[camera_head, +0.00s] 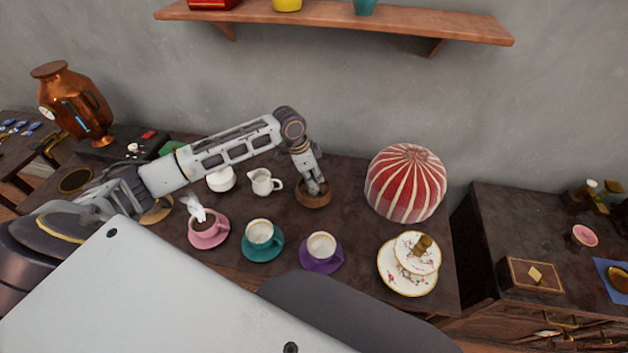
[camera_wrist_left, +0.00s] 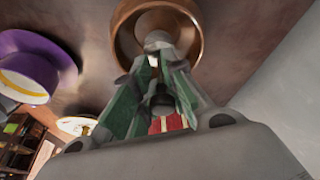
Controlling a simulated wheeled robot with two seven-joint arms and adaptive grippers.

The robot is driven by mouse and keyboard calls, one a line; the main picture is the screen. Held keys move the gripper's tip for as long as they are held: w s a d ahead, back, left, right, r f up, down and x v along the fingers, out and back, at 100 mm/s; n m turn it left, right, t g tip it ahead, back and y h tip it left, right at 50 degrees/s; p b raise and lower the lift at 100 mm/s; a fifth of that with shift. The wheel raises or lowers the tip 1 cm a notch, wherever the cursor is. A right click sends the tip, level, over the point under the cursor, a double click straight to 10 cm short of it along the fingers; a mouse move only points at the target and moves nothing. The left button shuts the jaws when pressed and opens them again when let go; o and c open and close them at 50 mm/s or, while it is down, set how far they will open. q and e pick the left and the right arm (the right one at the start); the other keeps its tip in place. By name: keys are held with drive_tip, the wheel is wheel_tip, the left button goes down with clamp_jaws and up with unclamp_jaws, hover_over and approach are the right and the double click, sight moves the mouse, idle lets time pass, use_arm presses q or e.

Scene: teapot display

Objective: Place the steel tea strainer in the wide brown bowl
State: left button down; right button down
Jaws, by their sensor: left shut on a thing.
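The wide brown bowl (camera_head: 315,201) stands on the dark table, left of the striped tea cosy. In the left wrist view its rim (camera_wrist_left: 124,38) curves around the fingertips. My left gripper (camera_head: 318,187) points down into the bowl, its tips at or just inside the rim. In the left wrist view the left gripper (camera_wrist_left: 157,62) is shut on a small grey thing (camera_wrist_left: 158,41), which seems to be the steel tea strainer. Most of it is hidden by the fingers, and I cannot tell whether it touches the bowl's bottom. My right gripper is not in view.
A white jug (camera_head: 262,181) stands left of the bowl. Pink (camera_head: 205,229), teal (camera_head: 259,234) and purple (camera_head: 321,247) cups on saucers stand in front. The red striped cosy (camera_head: 405,184) is to the right, with stacked floral plates (camera_head: 392,272) before it.

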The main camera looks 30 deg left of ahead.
use_arm(q)
drive_tip(key=shift+f, duration=0.75)
drive_tip(key=shift+f, duration=0.1)
drive_tip(key=c, duration=1.3)
unclamp_jaws()
drive_tip(key=shift+c, duration=0.2)
drive_tip(key=v, duration=1.2)
drive_tip(key=shift+p, duration=0.3)
